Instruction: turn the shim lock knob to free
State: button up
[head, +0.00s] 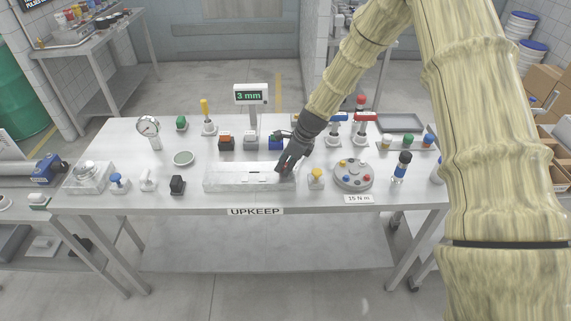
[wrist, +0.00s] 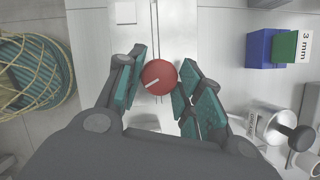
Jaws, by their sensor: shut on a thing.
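The shim lock knob shows in the wrist view as a round red knob (wrist: 159,77) with a white pointer line. The line slants, its lower end to the left. My gripper (wrist: 158,84) is shut on the knob, one teal-padded finger at each side. In the head view my gripper (head: 283,168) reaches down to the right part of a long pale metal block (head: 228,181) on the table, and mostly hides the knob. I cannot read any lock or free marking.
A display reading 3 mm (head: 251,96) stands behind the block. A blue block (wrist: 260,48) and a green block marked 3 mm (wrist: 287,46) show in the wrist view. A yellow-topped knob (head: 316,175) and a round grey disc with coloured knobs (head: 353,175) stand close on the right.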

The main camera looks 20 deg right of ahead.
jog(key=n+g, duration=0.1)
jog(key=n, duration=0.2)
jog(key=n+g, duration=0.1)
jog(key=n, duration=0.2)
jog(key=shift+w+d+f+n+y+b, duration=0.1)
jog(key=shift+w+n+y+b, duration=0.1)
jog(key=shift+n+y+b, duration=0.1)
jog(key=n+g, duration=0.1)
jog(key=n, duration=0.2)
jog(key=n+g+b, duration=0.1)
jog(key=n, duration=0.2)
jog(key=shift+w+g, duration=0.1)
jog(key=shift+g, duration=0.2)
jog(key=o, duration=1)
jog(key=v, duration=1.2)
jog(key=shift+a, duration=0.3)
jog(key=shift+w, duration=0.1)
